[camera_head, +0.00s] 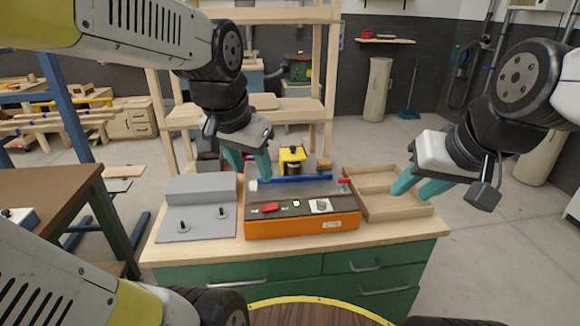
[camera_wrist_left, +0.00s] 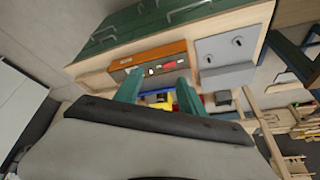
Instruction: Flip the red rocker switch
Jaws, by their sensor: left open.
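The red rocker switch (camera_head: 270,207) sits on the dark sloped front panel of an orange machine (camera_head: 300,228) on the workbench. In the left wrist view the switch (camera_wrist_left: 168,64) shows near the top middle, beyond the fingers. My left gripper (camera_head: 248,166) is open, its teal fingers apart, above and behind the switch near the machine's left rear. It also shows in the left wrist view (camera_wrist_left: 157,80), with nothing between the fingers. My right gripper (camera_head: 416,188) is open and empty over the wooden tray at the right. Which way the switch is tilted is too small to tell.
A grey panel with two toggle levers (camera_head: 197,222) lies left of the machine. A wooden tray (camera_head: 375,184) stands right of it. A yellow part (camera_head: 291,157) and a blue bar (camera_head: 302,179) are at the machine's back. The bench's front strip is clear.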

